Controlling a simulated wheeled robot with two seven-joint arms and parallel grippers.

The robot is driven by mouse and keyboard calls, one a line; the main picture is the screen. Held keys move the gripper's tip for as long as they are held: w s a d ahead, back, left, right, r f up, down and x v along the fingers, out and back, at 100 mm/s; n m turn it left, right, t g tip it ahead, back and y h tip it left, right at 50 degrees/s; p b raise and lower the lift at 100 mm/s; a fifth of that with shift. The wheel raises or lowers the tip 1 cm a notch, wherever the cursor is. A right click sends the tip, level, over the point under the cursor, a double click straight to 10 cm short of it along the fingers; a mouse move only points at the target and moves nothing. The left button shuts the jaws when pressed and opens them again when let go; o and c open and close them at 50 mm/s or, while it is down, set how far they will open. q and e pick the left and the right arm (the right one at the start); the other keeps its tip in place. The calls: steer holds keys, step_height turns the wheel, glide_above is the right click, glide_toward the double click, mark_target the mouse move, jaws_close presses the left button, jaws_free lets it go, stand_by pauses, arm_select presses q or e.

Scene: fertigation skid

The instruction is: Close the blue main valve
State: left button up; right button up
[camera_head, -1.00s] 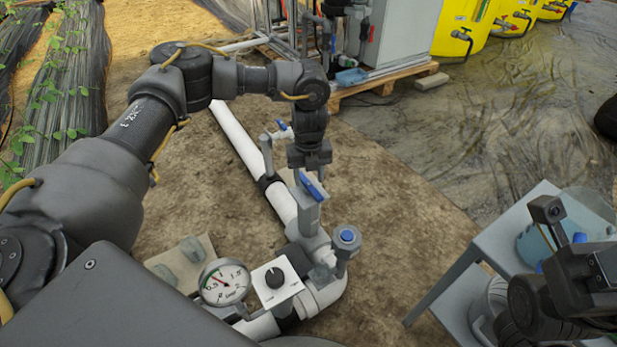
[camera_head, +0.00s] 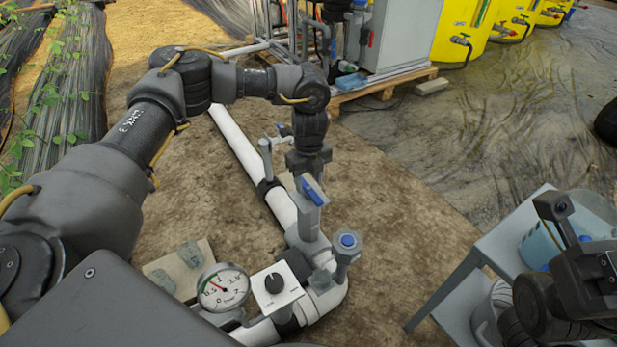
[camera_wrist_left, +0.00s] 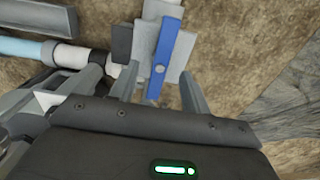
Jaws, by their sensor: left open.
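The blue main valve (camera_head: 314,190) shows as a blue lever handle on a grey body, standing on the white pipe near its elbow. In the left wrist view the blue handle (camera_wrist_left: 163,50) runs lengthwise between my fingers.
A pressure gauge (camera_head: 224,287), a white box with a black knob (camera_head: 276,284) and a blue-capped fitting (camera_head: 347,242) stand close by. A grey table (camera_head: 463,285) is at right. Bare soil lies between.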

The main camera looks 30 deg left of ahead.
mark_target(309, 189)
arm_select(q)
steer(key=shift+f, duration=0.1)
steer(key=shift+f+b, duration=0.45)
steer(key=shift+f, duration=1.65)
steer(key=c, duration=1)
steer(key=m, duration=0.3)
steer(key=shift+p, duration=0.4)
steer(key=m, duration=1)
steer(key=shift+f, duration=0.1)
steer(key=m, duration=0.6)
steer(key=shift+m, duration=0.3)
